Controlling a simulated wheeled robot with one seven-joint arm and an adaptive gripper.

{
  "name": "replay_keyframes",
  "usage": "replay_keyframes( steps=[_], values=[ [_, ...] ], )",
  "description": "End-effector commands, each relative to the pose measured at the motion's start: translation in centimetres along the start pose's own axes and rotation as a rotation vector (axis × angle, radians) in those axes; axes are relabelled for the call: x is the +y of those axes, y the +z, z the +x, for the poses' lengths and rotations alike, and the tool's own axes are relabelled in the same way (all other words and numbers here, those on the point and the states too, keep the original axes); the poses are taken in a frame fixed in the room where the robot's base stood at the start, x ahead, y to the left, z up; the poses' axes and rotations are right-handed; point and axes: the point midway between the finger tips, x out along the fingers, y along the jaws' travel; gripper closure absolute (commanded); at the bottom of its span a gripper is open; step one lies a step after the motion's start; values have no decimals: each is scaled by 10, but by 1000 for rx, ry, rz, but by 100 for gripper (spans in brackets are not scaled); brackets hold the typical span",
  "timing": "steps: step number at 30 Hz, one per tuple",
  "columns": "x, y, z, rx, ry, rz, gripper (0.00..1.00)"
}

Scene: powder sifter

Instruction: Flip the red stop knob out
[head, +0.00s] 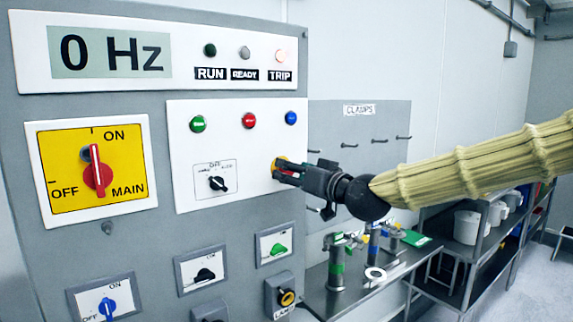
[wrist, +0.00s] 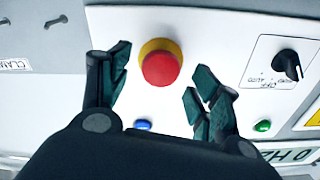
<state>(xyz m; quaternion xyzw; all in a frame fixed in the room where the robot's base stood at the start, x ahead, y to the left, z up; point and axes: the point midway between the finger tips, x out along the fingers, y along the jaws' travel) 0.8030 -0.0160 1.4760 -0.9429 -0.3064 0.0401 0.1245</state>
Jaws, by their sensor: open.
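The red stop knob (wrist: 161,68) is a round red button on a yellow ring. It sits on the white panel, between the two fingers of my gripper (wrist: 157,74) in the wrist view. The fingers are open, one on each side of the knob, with gaps showing; I cannot tell how far their tips are from the panel. In the head view my gripper (head: 282,173) reaches the panel from the right and hides most of the knob, leaving a little red and yellow showing.
The white panel (head: 230,110) also has green (head: 198,124), red (head: 249,120) and blue (head: 291,118) buttons and a black selector (head: 217,183). A yellow main switch plate (head: 60,150) is at left. A metal table (head: 335,303) with clamps stands below my arm.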

Motion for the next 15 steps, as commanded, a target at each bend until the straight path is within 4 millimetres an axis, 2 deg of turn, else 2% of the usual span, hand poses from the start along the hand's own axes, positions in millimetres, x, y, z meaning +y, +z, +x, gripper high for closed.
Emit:
replay_keyframes(
  steps=[6,15],
  values=[
    [-1,-2,22,0,0,1,37],
    [0,0,31,0,0,1,37]
  ],
)
